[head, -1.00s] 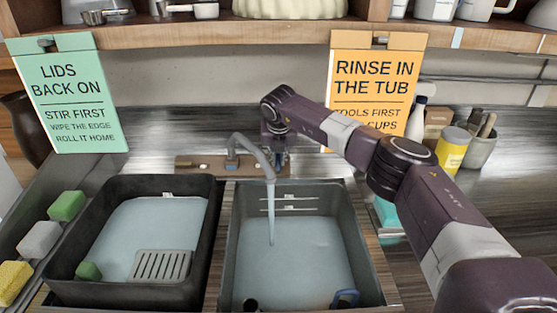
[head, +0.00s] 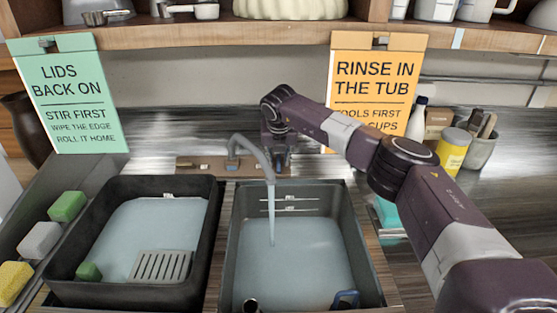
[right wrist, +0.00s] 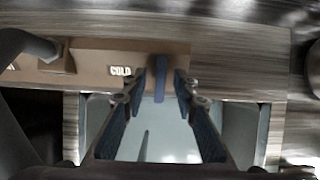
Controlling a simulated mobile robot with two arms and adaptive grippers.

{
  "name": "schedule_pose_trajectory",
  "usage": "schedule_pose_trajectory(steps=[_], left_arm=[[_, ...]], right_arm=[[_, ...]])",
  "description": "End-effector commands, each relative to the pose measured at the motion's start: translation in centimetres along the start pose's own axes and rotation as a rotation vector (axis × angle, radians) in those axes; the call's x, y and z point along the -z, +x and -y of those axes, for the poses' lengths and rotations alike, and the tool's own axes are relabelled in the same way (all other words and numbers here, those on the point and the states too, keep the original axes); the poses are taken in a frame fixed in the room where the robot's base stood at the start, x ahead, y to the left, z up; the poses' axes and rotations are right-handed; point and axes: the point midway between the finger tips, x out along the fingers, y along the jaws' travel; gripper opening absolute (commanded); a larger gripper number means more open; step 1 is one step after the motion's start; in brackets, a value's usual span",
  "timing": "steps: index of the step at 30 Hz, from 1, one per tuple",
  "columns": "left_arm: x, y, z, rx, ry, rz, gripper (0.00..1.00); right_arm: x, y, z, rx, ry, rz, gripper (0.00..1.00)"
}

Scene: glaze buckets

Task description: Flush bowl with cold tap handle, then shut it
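The cold tap handle (right wrist: 160,78) is a blue lever beside the word COLD on a brown strip in the right wrist view. My right gripper (right wrist: 162,84) has one finger on each side of it, with gaps visible. In the head view my right gripper (head: 279,160) is behind the spout and partly hidden. The grey curved spout (head: 252,148) pours a thin water stream (head: 271,215) into the grey right-hand bowl (head: 359,235), which holds water. My left gripper is out of view.
A black tub (head: 212,225) with water and a grate stands left of the bowl. Sponges (head: 40,240) lie at far left. A yellow jar (head: 452,150) and bottles stand at right. A blue handle (head: 346,299) shows at the bowl's front. A shelf (head: 200,36) overhangs the back.

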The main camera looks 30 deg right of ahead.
Motion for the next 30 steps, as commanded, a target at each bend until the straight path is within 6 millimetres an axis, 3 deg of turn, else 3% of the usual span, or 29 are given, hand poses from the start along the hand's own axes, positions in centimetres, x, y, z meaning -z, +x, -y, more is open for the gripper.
schedule_pose_trajectory(steps=[16, 21, 30], left_arm=[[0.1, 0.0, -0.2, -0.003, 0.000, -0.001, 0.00], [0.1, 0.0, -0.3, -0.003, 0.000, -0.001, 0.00], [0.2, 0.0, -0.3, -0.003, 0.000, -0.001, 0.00]], right_arm=[[-0.1, -10.1, 0.0, -0.002, 0.000, 0.004, 0.27], [-0.1, -11.4, 0.0, -0.001, 0.000, 0.002, 0.27], [0.0, -11.7, 0.0, 0.000, 0.001, 0.001, 0.27]])
